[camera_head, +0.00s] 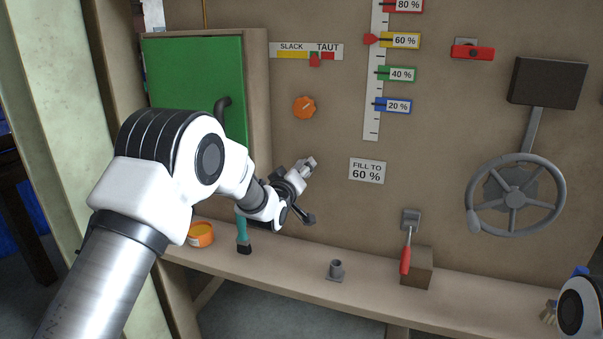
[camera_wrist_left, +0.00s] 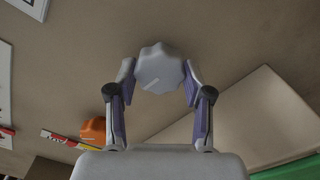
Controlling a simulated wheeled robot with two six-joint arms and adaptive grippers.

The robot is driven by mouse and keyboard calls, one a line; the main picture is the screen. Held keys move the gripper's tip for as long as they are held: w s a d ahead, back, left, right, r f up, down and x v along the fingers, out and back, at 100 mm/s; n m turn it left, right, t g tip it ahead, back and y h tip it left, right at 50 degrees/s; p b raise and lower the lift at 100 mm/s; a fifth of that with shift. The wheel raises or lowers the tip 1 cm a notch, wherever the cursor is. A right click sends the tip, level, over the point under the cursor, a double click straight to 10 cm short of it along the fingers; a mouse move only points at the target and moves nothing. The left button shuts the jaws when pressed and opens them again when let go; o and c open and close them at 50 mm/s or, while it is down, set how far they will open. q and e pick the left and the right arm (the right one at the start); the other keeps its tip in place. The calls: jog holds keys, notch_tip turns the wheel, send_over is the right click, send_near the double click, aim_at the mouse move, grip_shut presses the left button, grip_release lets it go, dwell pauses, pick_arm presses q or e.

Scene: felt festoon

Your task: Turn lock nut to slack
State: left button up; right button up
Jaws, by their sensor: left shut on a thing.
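My left gripper (camera_head: 300,181) is at the board, below and beside the orange knob. In the left wrist view my left gripper (camera_wrist_left: 160,72) has its two fingers on either side of a grey scalloped nut (camera_wrist_left: 160,68) with a pale line on its face, and is shut on it. In the head view the arm and fingers mostly hide this nut. The SLACK/TAUT gauge (camera_head: 291,51) is above, its red pointer (camera_head: 315,61) under the TAUT end. My right gripper is not in view; only part of my right arm shows at the lower right corner.
An orange knob (camera_head: 304,108) and a green door (camera_head: 197,85) are near the left arm. A teal-handled tool (camera_head: 243,229) and an orange tub (camera_head: 201,234) are below it. A red-handled lever (camera_head: 406,259) and a handwheel (camera_head: 515,195) are to the right.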

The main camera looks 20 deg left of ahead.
pick_arm(q)
jog(key=n, duration=0.5)
jog(key=n+b, duration=0.1)
jog(key=n, duration=0.4)
jog(key=shift+a+f, duration=0.15)
jog(key=shift+n, duration=0.3)
jog(key=o, duration=1.2)
jog(key=shift+c, duration=0.2)
jog(key=s, duration=1.2)
jog(key=shift+a, duration=0.25)
